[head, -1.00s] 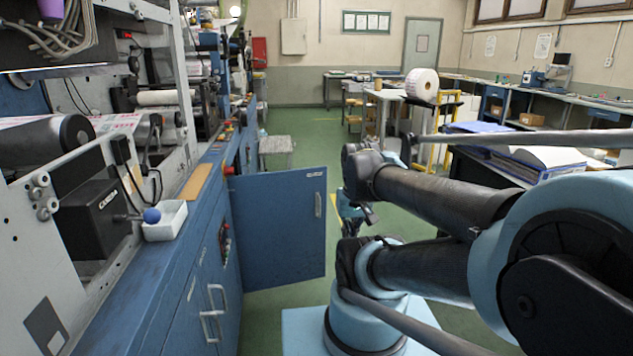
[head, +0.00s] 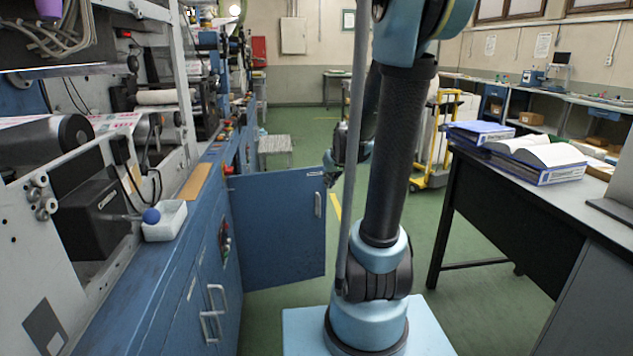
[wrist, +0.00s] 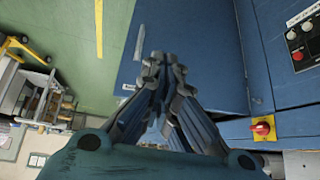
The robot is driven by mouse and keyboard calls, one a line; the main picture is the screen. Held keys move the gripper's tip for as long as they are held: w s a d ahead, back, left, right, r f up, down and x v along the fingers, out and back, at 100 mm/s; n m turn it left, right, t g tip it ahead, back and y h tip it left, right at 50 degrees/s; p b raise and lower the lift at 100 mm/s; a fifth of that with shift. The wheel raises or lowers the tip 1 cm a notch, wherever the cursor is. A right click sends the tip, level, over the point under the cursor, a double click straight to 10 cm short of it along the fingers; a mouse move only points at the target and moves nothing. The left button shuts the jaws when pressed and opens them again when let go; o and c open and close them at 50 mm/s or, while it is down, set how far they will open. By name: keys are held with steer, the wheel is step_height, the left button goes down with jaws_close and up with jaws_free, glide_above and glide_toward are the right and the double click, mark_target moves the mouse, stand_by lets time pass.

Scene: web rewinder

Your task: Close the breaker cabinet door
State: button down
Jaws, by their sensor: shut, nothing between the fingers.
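The breaker cabinet door (head: 275,235) is a flat blue panel with a pale pull handle. It stands open, swung out from the long blue cabinet front (head: 180,285) across the aisle. In the wrist view the door (wrist: 205,35) lies beyond my fingers, with its handle and small label on the left. My gripper (head: 330,180) is by the upper free corner of the door in the head view, partly hidden by my arm. In the wrist view its fingers (wrist: 164,60) meet at the tips and hold nothing. I cannot tell whether they touch the door.
A red and yellow switch (wrist: 263,128) sits on the blue machine front near my gripper. A desk with binders (head: 535,160) stands at the right. A yellow trolley (head: 437,140) is behind my arm.

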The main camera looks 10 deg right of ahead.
steer(key=w+d+f+t, duration=0.1)
steer(key=w+f, duration=0.1)
steer(key=w, duration=0.5)
steer(key=w+f+t, duration=0.1)
steer(key=w+f, duration=0.1)
steer(key=w, duration=0.5)
glide_toward(314, 181)
step_height(314, 181, down, 4)
steer(key=shift+w+d, duration=0.1)
steer(key=shift+w, duration=0.9)
steer(key=shift+w+r, duration=0.1)
steer(key=shift+w, duration=0.55)
steer(key=shift+w+a, duration=0.1)
steer(key=shift+a, duration=0.15)
